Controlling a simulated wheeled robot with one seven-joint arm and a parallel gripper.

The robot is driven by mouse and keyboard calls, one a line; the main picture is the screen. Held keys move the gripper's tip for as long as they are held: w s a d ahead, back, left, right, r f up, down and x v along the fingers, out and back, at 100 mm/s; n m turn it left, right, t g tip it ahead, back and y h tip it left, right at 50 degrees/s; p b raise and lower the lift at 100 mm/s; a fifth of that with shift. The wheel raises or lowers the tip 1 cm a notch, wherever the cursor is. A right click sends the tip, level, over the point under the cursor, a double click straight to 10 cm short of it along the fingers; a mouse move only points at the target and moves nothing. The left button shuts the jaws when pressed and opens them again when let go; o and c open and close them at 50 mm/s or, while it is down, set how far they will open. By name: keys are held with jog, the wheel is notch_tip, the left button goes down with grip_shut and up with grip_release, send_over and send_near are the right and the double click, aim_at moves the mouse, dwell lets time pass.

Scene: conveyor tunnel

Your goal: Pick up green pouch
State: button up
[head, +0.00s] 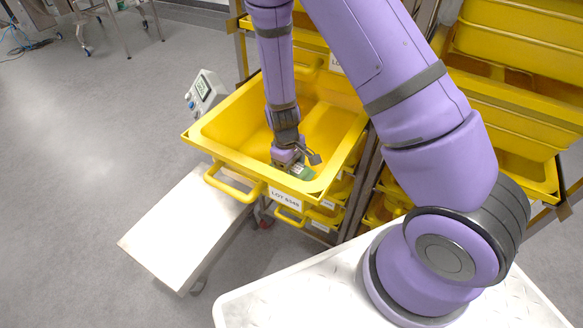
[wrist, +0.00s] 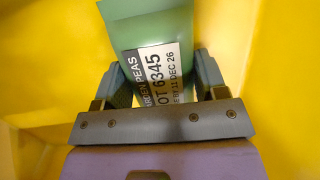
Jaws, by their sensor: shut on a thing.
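The green pouch (wrist: 150,28) is between the two fingers of my gripper (wrist: 160,82) in the wrist view. It has a white label (wrist: 158,75) with black print reading "GARDEN PEAS" in part and "LOT 6345" in part. The fingers are shut on it, one at each side. In the head view my gripper (head: 291,167) is down inside the yellow bin (head: 228,120), near its front wall. Only a small green part of the pouch (head: 304,173) shows there. My gripper hides most of the rest.
The bin has a front handle (head: 228,184) and a lot tag (head: 285,199). A pale flat platform (head: 180,228) lies at its front left. A white display box (head: 205,92) stands by its left rim. More yellow bins (head: 520,65) fill the rack at right. Open floor (head: 90,130) lies left.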

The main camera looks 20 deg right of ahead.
notch_tip(320, 180, up, 10)
jog(key=shift+f, duration=0.1)
dwell(0.4)
